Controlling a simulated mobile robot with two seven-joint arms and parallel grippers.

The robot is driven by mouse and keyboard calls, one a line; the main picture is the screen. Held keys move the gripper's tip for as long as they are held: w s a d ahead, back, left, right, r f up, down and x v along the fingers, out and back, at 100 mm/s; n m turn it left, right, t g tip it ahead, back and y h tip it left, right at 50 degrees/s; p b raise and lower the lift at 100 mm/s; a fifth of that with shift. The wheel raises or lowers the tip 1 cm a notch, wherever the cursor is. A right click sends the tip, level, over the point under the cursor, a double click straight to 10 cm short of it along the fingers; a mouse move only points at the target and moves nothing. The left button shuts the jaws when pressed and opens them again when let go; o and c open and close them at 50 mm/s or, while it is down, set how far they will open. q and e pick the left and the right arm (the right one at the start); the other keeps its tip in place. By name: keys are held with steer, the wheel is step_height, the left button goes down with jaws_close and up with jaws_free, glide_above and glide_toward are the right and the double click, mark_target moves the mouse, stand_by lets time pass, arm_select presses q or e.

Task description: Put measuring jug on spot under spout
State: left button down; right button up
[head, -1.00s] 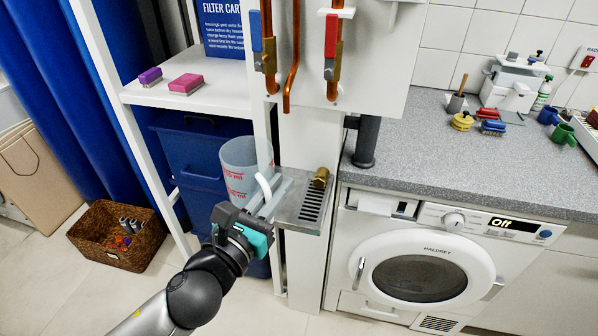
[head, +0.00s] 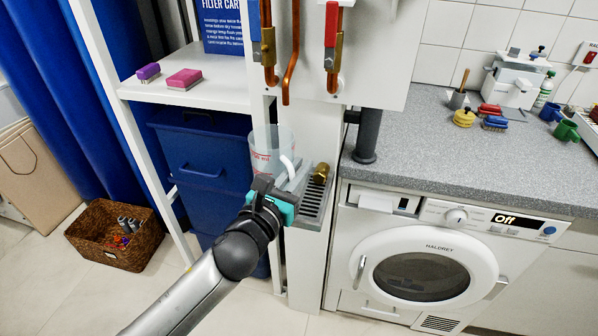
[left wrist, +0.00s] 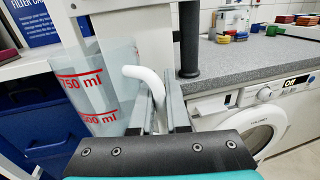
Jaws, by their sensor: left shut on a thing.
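The measuring jug (head: 262,150) is translucent with red markings and a white handle. It appears upright at the left end of the small metal drip shelf (head: 313,210); whether it touches the shelf I cannot tell. My left gripper (head: 285,180) is shut on the jug's handle. The jug also shows in the left wrist view (left wrist: 98,88), with its white handle (left wrist: 148,80) at the fingers. The copper spout (head: 290,60) hangs from the white panel above the shelf, and its open end is above the jug's right side. The spot itself is not distinguishable. My right gripper is not in view.
A brass fitting (head: 320,173) stands on the shelf right of the jug. The white post (head: 308,130) is behind it. Blue bins (head: 200,160) are at the left, and a washing machine (head: 425,260) under the grey worktop (head: 450,160) is at the right.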

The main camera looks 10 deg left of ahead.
arm_select(q)
steer(key=shift+r, duration=0.15)
steer(key=c, duration=0.9)
jaws_free()
steer(key=shift+s, duration=0.15)
steer(key=v, duration=1.1)
steer(key=shift+s+a, duration=0.15)
steer(key=shift+s, duration=0.2)
